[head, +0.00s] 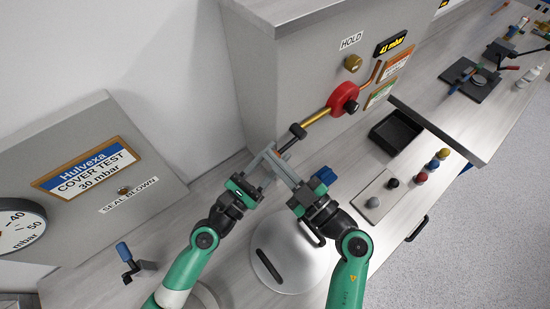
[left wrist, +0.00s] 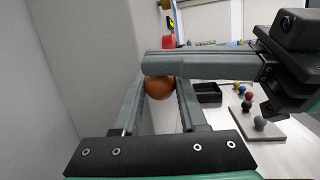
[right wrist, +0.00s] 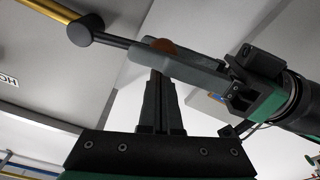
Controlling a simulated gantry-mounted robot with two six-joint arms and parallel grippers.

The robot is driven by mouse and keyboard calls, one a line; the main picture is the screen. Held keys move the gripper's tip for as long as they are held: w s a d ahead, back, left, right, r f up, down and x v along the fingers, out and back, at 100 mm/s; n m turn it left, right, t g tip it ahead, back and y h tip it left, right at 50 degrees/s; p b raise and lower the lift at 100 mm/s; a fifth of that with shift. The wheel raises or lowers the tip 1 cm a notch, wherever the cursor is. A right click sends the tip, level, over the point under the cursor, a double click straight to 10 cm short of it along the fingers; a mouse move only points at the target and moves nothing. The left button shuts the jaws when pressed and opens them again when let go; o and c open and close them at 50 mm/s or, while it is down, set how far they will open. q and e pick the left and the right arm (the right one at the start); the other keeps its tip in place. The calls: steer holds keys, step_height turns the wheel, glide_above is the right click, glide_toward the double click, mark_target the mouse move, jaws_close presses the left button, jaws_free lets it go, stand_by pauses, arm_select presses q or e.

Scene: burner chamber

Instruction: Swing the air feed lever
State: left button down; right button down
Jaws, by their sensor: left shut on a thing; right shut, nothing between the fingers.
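The air feed lever is a brass bar (head: 319,117) on a red hub (head: 339,97) on the grey cabinet, with a dark collar (head: 298,130) and a thin dark rod. In the right wrist view, the collar (right wrist: 85,30) and rod run to an orange-brown ball (right wrist: 165,46). My left gripper (head: 278,154) is shut on this ball end; the left wrist view shows the ball (left wrist: 160,87) between its fingers. My right gripper (head: 269,155) is shut and empty. Its fingers cross close to the left fingers and partly hide the ball; contact cannot be told.
A black tray (head: 396,130), a board with coloured knobs (head: 390,200) and a round metal cover (head: 290,262) are on the bench. A sloped gauge panel (head: 90,190) stands left.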

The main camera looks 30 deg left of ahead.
steer(key=shift+w+d+f, duration=0.15)
steer(key=shift+w+f, duration=0.05)
steer(key=shift+f, duration=0.65)
arm_select(q)
steer(key=c, duration=0.7)
jaws_free()
steer(key=shift+r, duration=0.1)
steer(key=shift+o, duration=1.3)
steer(key=shift+r, duration=0.1)
